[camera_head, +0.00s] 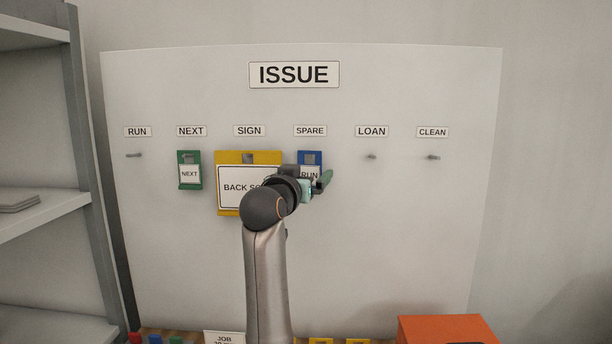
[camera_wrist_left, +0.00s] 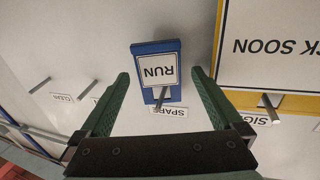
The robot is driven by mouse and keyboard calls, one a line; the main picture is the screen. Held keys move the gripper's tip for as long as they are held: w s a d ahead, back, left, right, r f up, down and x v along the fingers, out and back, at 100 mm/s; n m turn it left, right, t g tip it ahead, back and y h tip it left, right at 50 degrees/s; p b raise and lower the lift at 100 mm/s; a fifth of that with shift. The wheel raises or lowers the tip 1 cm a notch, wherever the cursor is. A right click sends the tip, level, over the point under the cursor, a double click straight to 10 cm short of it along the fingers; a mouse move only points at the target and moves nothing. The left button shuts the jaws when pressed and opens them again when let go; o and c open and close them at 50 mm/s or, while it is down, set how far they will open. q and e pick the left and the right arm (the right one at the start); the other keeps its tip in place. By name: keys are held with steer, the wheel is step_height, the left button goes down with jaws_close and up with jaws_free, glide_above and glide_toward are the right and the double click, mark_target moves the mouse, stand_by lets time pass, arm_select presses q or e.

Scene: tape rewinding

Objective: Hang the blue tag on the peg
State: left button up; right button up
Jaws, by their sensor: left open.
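The blue tag (camera_head: 310,157), with a white card reading RUN, hangs on the peg under the SPARE label, its lower part hidden by my gripper. It shows upside down in the left wrist view (camera_wrist_left: 147,49), with the peg's end at its edge near the SPARE label. My left gripper (camera_head: 314,184) is in front of the tag. Its green fingers stand open on either side of the tag in the left wrist view (camera_wrist_left: 160,73), with nothing held. The RUN peg (camera_head: 134,155), the LOAN peg (camera_head: 371,156) and the CLEAN peg (camera_head: 433,157) are bare. My right gripper is out of view.
A green NEXT tag (camera_head: 190,184) and a yellow BACK SOON sign (camera_head: 222,158) hang left of the blue tag on the white ISSUE board (camera_head: 400,230). An orange box (camera_head: 450,328) stands at lower right. Grey shelves (camera_head: 40,220) stand at left.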

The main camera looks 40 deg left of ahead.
arm_select(q)
steer(key=b+v, duration=0.2)
steer(key=v, duration=1)
steer(key=shift+s, duration=0.25)
steer(key=shift+d+f, duration=0.1)
steer(key=shift+d, duration=0.05)
